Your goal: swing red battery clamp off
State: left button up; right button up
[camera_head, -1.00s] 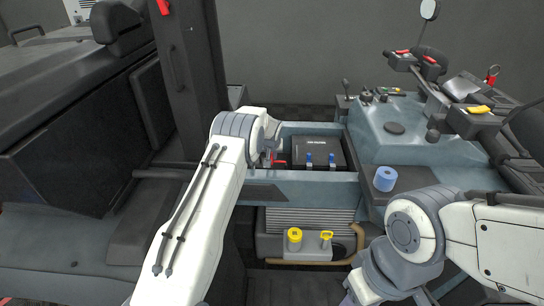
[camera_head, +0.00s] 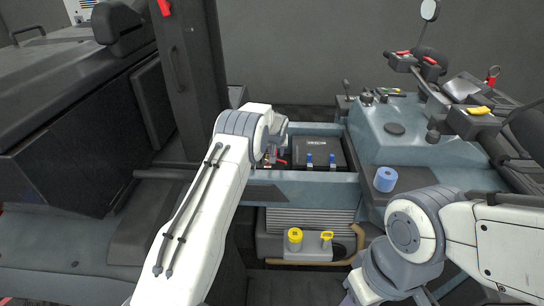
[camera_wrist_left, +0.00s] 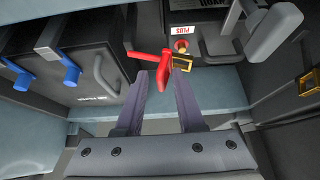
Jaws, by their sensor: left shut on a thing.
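The red battery clamp (camera_wrist_left: 165,66) sits between the fingers of my left gripper (camera_wrist_left: 162,82) in the left wrist view. The gripper is shut on its red handle. A brass-coloured jaw of the clamp lies close to a red post by a PLUS label (camera_wrist_left: 181,29); I cannot tell whether they touch. In the head view, a small red part of the clamp (camera_head: 282,161) shows beside my left gripper (camera_head: 271,158), which is mostly hidden by its own wrist. My right arm shows at lower right, but its gripper is out of view.
A black battery box (camera_head: 318,152) with blue-capped fittings (camera_head: 309,158) stands right of the clamp, inside a blue-grey frame (camera_head: 300,177). A blue roll (camera_head: 385,178) stands on the right-hand bodywork. A dark upright post (camera_head: 190,80) rises left of my left arm.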

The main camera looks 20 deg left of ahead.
pick_arm(q)
jog(key=shift+o, duration=1.4)
jog(key=shift+w+d+r, duration=0.1)
jog(key=shift+d+r, duration=0.05)
jog(key=shift+d, duration=0.35)
jog(key=shift+w+d+r, duration=0.1)
jog(key=shift+d, duration=0.4)
jog(key=o, duration=0.7)
jog(key=shift+w+d+r, duration=0.1)
jog(key=shift+w+d, duration=0.1)
jog(key=shift+d, duration=0.8)
jog(key=shift+c, duration=0.2)
jog(key=shift+o, duration=0.2)
jog(key=shift+w+d+b, duration=0.15)
jog(key=shift+d+b, duration=0.4)
jog(key=shift+d, duration=0.5)
jog(key=shift+o, duration=0.4)
jog(key=shift+w+a+r+p, duration=0.1)
jog(key=shift+a+r+p, duration=0.1)
jog(key=shift+r+p, duration=0.65)
jog(key=shift+c, duration=0.2)
jog(key=shift+w+a+r+p, duration=0.1)
jog(key=shift+r+p, duration=0.5)
jog(key=shift+r, duration=0.8)
jog(key=shift+a+r+p, duration=0.1)
jog(key=shift+r+p, duration=0.5)
jog(key=shift+r, duration=0.75)
